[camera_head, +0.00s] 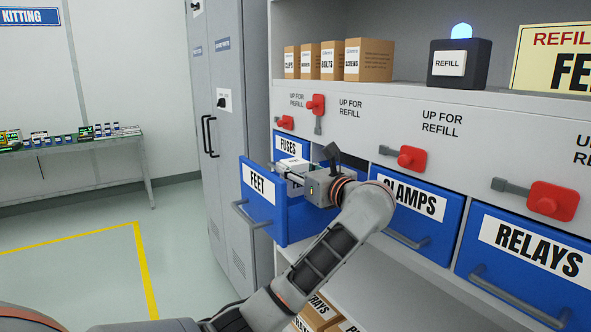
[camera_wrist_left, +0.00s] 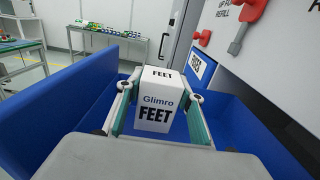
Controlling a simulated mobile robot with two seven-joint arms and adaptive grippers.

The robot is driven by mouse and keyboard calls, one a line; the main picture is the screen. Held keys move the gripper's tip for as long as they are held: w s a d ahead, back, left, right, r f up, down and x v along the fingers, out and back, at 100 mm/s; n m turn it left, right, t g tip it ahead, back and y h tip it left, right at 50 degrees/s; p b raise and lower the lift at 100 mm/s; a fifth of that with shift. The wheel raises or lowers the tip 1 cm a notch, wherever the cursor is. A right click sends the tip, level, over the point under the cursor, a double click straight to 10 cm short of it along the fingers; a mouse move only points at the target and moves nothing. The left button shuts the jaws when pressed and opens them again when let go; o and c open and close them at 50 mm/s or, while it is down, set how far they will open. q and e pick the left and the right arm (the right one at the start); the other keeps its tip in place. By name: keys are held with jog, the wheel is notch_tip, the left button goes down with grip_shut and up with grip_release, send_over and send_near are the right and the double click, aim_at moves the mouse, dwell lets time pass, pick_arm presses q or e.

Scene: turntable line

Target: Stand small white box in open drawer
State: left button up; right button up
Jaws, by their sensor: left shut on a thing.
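The small white box (camera_head: 292,163) is labelled "Glimro FEET" and stands upright between the fingers of my left gripper (camera_head: 297,173). In the left wrist view the gripper (camera_wrist_left: 160,92) is shut on the box (camera_wrist_left: 155,108), one finger on each side. The open blue drawer (camera_head: 258,205) is labelled FEET and is pulled out from the cabinet. Its blue walls (camera_wrist_left: 75,100) show on both sides of the box in the wrist view. I cannot tell whether the box's base touches the drawer floor. My right gripper is not in view.
Closed blue drawers marked CLAMPS (camera_head: 412,215) and RELAYS (camera_head: 528,262) lie to the right. A FUSES drawer (camera_head: 292,146) is behind the gripper. Red latches (camera_head: 407,158) stick out above the drawers. A grey locker (camera_head: 222,130) stands at left.

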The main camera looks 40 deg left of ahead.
pick_arm(q)
jog(key=shift+r, duration=0.1)
jog(key=shift+d, duration=0.1)
jog(key=shift+f+b, duration=0.3)
jog(key=shift+f, duration=0.35)
jog(key=o, duration=1.2)
jog(key=shift+r, duration=0.25)
jog(key=shift+r+p, duration=0.3)
jog(key=shift+r, duration=0.15)
jog(key=v, duration=1.2)
jog(key=shift+s+f, duration=0.1)
